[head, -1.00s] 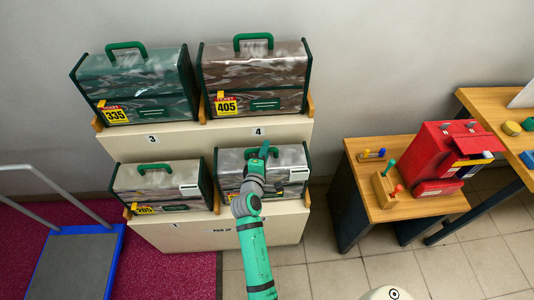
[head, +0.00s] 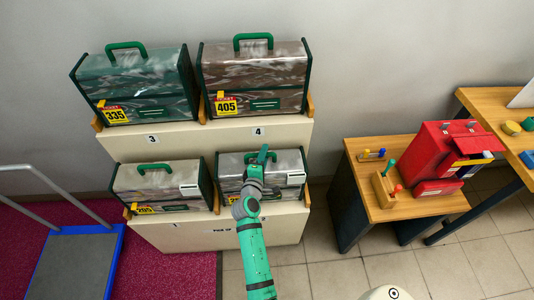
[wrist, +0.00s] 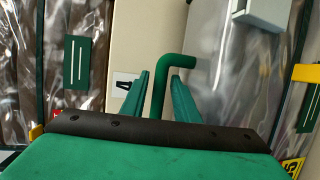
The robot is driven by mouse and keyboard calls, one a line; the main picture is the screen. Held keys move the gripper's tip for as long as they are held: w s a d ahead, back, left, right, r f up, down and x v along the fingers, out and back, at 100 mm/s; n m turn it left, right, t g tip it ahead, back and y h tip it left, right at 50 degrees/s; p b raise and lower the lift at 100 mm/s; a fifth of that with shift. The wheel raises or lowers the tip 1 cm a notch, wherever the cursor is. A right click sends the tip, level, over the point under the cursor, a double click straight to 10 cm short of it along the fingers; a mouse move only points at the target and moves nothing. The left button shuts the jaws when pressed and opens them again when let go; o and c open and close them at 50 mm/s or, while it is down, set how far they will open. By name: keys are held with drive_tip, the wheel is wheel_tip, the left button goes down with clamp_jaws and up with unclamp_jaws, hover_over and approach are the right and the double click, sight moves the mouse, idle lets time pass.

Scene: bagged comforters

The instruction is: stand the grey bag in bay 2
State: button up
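The grey bag (head: 230,178), with a dark green trim and a white tag (head: 296,178), sits upright in bay 2 at the lower right of the rack, partly behind my arm. Its green handle (wrist: 158,98) shows in the wrist view. My gripper (head: 264,153) is at the top of this bag. In the wrist view its two green fingers (wrist: 160,80) stand on either side of the handle, with small gaps, so it looks open around the handle.
A similar greyish bag (head: 155,184) sits in bay 1 to the left. A green bag (head: 135,82) and a brown bag (head: 255,70) sit above in bays 3 and 4. A wooden table (head: 420,208) with a red case (head: 445,152) stands right. A trolley (head: 75,265) stands left.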

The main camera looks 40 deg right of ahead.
drive_tip(key=shift+r, duration=0.1)
drive_tip(key=v, duration=1.2)
drive_tip(key=shift+a, duration=0.1)
drive_tip(key=s+a+f+m+t+y, duration=0.1)
drive_tip(key=s+a+f+t+y, duration=0.2)
drive_tip(key=s+a, duration=0.6)
drive_tip(key=s+a+f+m+y, duration=0.25)
drive_tip(key=s+a+y, duration=0.25)
drive_tip(key=a, duration=0.7)
drive_tip(key=s+a+r+m+t+y, duration=0.1)
drive_tip(key=s+a+r+m+y, duration=0.1)
drive_tip(key=s+r, duration=0.3)
drive_tip(key=s+a+r+m+t+y, duration=0.1)
drive_tip(key=s+a+r+m+y, duration=0.1)
drive_tip(key=s, duration=1)
wheel_tip(320, 180, up, 3)
drive_tip(key=a+m, duration=0.1)
drive_tip(key=a, duration=0.1)
drive_tip(key=shift+a+r, duration=0.2)
drive_tip(key=shift+a, duration=0.1)
